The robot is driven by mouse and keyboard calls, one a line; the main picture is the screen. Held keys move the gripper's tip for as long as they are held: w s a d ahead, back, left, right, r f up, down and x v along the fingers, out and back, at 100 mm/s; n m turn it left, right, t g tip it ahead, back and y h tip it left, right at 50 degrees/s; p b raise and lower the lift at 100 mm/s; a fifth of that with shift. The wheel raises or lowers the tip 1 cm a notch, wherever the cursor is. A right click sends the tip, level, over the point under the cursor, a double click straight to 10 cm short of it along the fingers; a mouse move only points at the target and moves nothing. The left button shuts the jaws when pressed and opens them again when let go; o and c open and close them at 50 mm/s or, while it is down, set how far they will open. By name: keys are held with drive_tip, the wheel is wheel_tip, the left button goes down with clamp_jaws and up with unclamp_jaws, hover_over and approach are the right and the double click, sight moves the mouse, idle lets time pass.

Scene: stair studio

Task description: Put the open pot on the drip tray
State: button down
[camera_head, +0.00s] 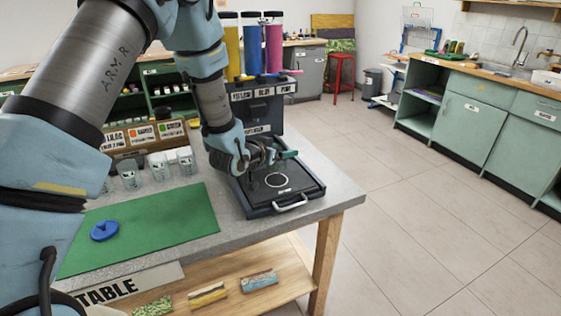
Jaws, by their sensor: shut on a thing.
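The drip tray (312,186) is a black square tray with a raised rim, a pale ring marked inside and a light handle at the front. It lies on the grey worktop near its right end. My gripper (275,155) is above the back part of the tray, turned sideways. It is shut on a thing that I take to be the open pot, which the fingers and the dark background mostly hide. A small dark green part shows at the fingertips. I cannot tell whether the held thing touches the tray.
Several clear, pale-labelled pots (130,178) stand left of my gripper. A green mat (160,228) with a blue round piece (104,231) lies at the front left. A dark dispenser (262,103) with yellow, blue and pink tubes stands behind the tray. The floor at right is clear.

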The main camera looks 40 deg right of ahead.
sight(281, 162)
drive_tip(key=shift+f+p, duration=0.65)
drive_tip(key=shift+f, duration=1.5)
drive_tip(key=shift+f, duration=0.2)
unclamp_jaws()
drive_tip(key=shift+r, duration=0.25)
drive_tip(key=b+v, duration=0.3)
drive_tip(key=v, duration=0.9)
drive_tip(key=shift+f+b, duration=0.1)
drive_tip(key=shift+b, duration=0.3)
